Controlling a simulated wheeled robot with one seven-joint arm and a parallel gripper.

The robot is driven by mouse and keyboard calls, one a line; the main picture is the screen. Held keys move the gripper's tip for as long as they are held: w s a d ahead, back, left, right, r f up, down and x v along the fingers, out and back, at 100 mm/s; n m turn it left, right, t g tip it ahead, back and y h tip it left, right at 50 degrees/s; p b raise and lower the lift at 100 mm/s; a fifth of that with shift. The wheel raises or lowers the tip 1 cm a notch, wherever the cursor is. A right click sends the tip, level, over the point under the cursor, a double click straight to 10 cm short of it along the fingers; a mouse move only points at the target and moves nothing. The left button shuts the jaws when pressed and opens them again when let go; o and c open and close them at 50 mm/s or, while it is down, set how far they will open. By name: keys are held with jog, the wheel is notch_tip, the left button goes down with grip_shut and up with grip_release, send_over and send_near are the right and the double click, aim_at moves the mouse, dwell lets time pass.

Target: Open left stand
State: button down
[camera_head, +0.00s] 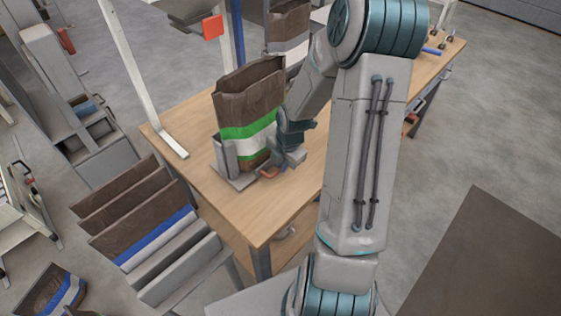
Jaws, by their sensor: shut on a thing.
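The left stand (229,160) is a grey metal holder on the wooden table. A tall brown paper bag (247,92) with green and white bands stands upright in it, its top edge uneven. A small orange-red handle (268,172) shows low at the front right of the stand. My gripper (281,163) is at the right side of the stand, low beside the bag, and is shut on the handle. The fingertips are small in view and partly hide the contact.
A second brown bag (289,32) stands farther back on the table (215,205). A grey hopper with an orange-red tab (212,27) hangs above left. A rack of flat bags (140,225) stands left of the table. The table's front part is clear.

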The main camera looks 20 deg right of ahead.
jog(key=c, duration=1.5)
grip_release()
notch_tip(320, 180, up, 14)
jog(key=s+d+p, duration=0.1)
jog(key=s+p, duration=0.1)
jog(key=shift+s+f+p, duration=0.15)
jog(key=shift+f+p, duration=0.05)
jog(key=shift+p, duration=0.1)
jog(key=s+a+r+m, duration=0.5)
jog(key=s+r+m, duration=0.1)
jog(key=m, duration=0.5)
jog(key=s+a+r+m+t, duration=0.1)
jog(key=s+a+r+m, duration=0.4)
jog(key=s+m, duration=0.4)
jog(key=m, duration=0.2)
jog(key=shift+s+r+m+h, duration=0.3)
jog(key=shift+r+h, duration=0.05)
jog(key=shift+h, duration=0.05)
